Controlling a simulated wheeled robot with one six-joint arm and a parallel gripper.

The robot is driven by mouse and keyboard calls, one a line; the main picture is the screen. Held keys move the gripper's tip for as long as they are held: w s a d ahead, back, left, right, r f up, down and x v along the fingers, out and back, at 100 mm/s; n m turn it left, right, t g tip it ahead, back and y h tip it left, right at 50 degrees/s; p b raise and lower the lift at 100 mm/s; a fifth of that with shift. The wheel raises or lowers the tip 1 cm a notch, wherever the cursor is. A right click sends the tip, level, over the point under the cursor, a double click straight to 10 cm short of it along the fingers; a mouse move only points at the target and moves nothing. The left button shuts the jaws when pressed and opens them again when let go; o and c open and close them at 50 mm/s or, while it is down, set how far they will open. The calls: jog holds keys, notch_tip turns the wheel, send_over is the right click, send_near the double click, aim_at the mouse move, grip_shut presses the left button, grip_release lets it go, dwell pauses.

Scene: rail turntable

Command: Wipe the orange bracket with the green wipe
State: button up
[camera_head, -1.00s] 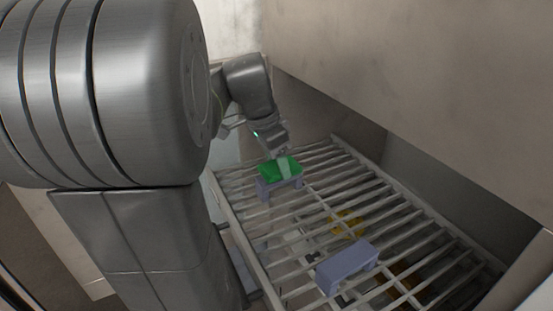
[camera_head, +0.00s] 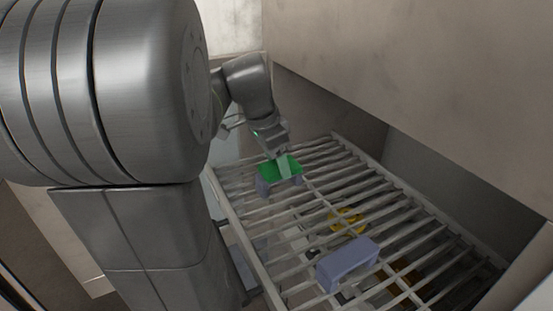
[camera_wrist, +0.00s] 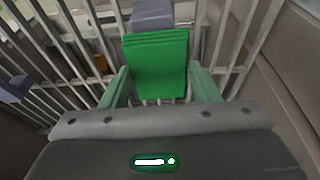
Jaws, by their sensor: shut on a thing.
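My gripper (camera_wrist: 157,88) is shut on the green wipe (camera_wrist: 157,68), a folded block that also shows in the head view (camera_head: 284,169). In the head view the wipe overlaps a lavender bracket (camera_head: 264,187) on the rack, hiding its middle; I cannot tell whether they touch. An orange-brown thing (camera_head: 404,273) shows partly between the bars at the lower right. An orange patch also shows through the bars in the wrist view (camera_wrist: 101,62). I cannot tell whether either is the orange bracket.
The slatted pale metal rack (camera_head: 232,213) fills the space below my gripper. Another lavender bracket (camera_head: 350,260) sits nearer the front. A yellow thing (camera_head: 346,220) shows between the bars. A grey wall (camera_head: 430,90) rises along the right.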

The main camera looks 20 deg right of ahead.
jog(key=shift+f, duration=0.1)
